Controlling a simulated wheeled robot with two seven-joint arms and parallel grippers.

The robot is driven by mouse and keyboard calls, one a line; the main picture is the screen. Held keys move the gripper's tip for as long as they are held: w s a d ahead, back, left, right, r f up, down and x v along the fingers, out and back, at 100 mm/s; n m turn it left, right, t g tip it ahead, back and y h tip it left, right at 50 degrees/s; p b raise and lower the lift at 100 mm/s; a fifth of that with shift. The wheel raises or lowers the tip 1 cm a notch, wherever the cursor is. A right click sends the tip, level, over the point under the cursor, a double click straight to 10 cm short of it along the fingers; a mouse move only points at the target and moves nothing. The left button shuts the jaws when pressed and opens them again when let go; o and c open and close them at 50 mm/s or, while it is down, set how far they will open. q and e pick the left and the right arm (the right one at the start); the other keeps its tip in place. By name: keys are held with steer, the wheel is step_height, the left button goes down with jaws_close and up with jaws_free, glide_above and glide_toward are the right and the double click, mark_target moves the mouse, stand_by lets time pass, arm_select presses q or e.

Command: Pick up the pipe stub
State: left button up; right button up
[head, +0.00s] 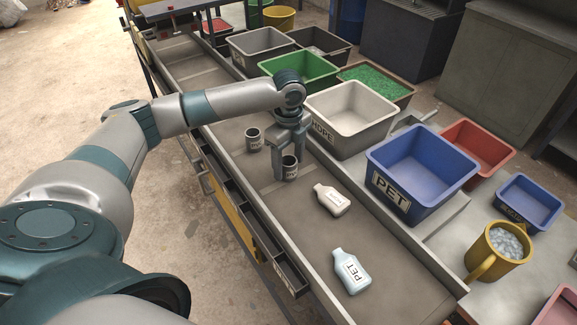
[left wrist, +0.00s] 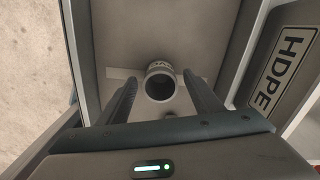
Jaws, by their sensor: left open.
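The left gripper is open and holds nothing. My right gripper is not in view.
Two white bottles, one (head: 332,199) near the gripper and one labelled PET (head: 351,271), lie on the belt (head: 385,300). A grey HDPE bin (head: 340,143) and a blue PET bin (head: 395,205) stand along its right side. A yellow mug (head: 497,262) stands at right.

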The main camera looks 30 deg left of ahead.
mark_target(289, 160)
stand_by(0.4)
arm_select(q)
steer(key=c, duration=1.2)
steer(key=shift+o, duration=0.2)
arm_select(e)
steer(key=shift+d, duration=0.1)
arm_select(q)
steer(key=shift+r, duration=0.1)
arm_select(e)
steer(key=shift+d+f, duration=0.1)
